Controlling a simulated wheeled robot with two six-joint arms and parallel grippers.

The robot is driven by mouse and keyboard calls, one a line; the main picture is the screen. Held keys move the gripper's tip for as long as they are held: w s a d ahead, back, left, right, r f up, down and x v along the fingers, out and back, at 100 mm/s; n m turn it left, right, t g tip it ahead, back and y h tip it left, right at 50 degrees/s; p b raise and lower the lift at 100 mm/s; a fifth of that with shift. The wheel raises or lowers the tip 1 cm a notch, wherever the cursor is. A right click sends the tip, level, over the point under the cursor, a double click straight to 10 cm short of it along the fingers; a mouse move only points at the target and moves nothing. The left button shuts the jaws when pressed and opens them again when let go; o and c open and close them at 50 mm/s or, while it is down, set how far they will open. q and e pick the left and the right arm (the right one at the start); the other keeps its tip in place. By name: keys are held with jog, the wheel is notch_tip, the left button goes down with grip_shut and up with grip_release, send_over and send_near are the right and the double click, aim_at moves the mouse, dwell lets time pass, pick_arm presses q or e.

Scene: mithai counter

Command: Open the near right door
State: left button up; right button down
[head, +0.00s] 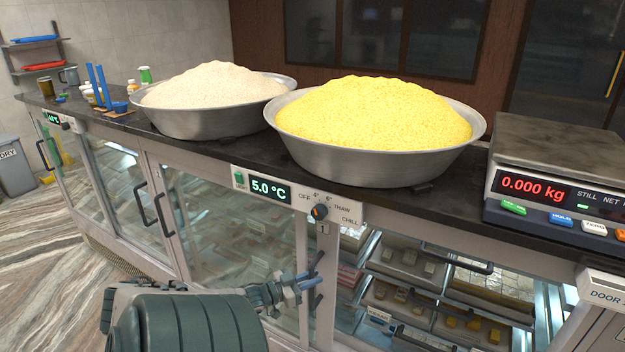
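The glass-fronted counter shows several doors with dark bar handles. One upright handle (319,264) is on the post below the 5.0 °C panel; I cannot tell for sure which door it belongs to. My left gripper (307,280) is at this handle, its two pale blue-grey fingers reaching to it from the left. Whether they are closed around the bar is too small to tell. To the right, a glass front (440,290) shows trays of sweets inside. A pair of handles (150,208) is on the doors further left. My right gripper is not in view.
On the dark countertop (235,152) stand a bowl of pale grain (210,120), a bowl of yellow grain (375,160) and a scale (555,180). The control panel (300,199) juts above the handle. The floor (40,270) at left is clear; a grey bin (14,170) stands beyond.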

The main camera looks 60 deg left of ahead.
pick_arm(q)
jog(key=shift+o, duration=1.4)
jog(key=shift+s, duration=0.15)
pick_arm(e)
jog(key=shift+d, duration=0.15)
pick_arm(q)
jog(key=s, duration=1)
jog(key=shift+s+a, duration=0.3)
jog(key=shift+f, duration=0.15)
